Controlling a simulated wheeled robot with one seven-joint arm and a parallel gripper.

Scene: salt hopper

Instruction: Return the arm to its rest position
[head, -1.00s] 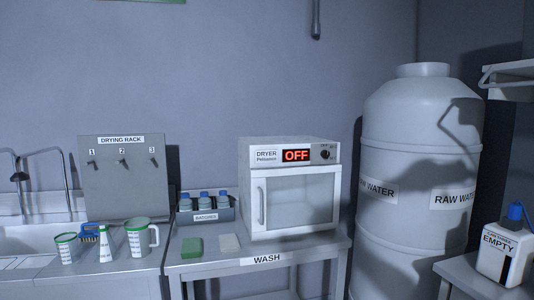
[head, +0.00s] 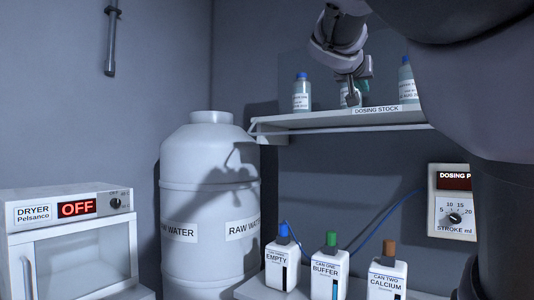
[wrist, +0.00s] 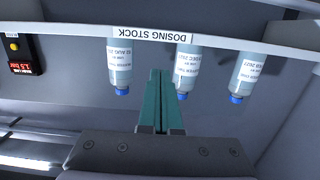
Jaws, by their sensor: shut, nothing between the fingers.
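My gripper (head: 352,98) is raised in front of the dosing stock shelf (head: 340,119) in the head view, with my arm coming in from the upper right. In the wrist view my gripper (wrist: 158,75) shows two green fingers pressed together with nothing between them. The fingers point toward the shelf, which appears upside down there with its dosing stock label (wrist: 153,34). Behind the fingers are blue-capped bottles, one at left (wrist: 119,68), one in the middle (wrist: 186,70) and one at right (wrist: 242,75). I cannot tell whether the fingertips touch anything.
Below the shelf stand cans marked empty (head: 283,264), buffer (head: 329,271) and calcium (head: 385,278). A dosing pump panel (head: 452,203) hangs at right. A large raw water tank (head: 211,215) and a dryer reading OFF (head: 70,245) stand at left.

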